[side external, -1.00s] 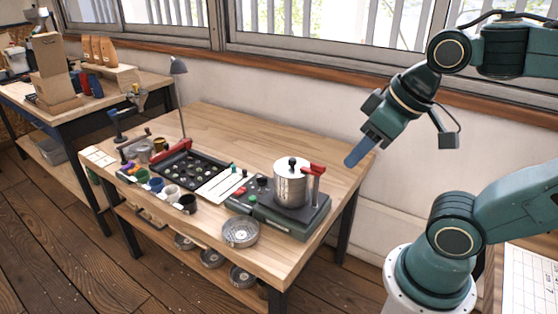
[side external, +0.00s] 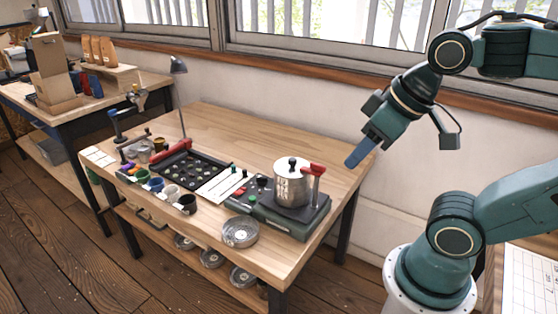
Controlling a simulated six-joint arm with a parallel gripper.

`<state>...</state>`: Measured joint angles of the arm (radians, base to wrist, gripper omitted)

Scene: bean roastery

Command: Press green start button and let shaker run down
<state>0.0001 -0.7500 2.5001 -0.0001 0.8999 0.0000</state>
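The shaker stands at the right front of the wooden workbench. Its grey-green base (side external: 283,222) carries a silver lidded pot (side external: 291,188) with a black knob on top. A red lever (side external: 312,168) on a post stands at the pot's right. The green start button (side external: 252,198) is on the left part of the base, near a red button (side external: 240,191) and a black knob (side external: 263,181). My gripper (side external: 351,161) hangs right of and behind the shaker, apart from it, fingers angled down-left. The blue fingers look like one piece from here, so their gap is hidden. Whether the pot is shaking cannot be told.
A round metal pan (side external: 240,231) sits left of the base at the bench front. A white card (side external: 221,185), a black tray (side external: 190,167), several cups and a lamp (side external: 179,66) are further left. The bench's back right is clear.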

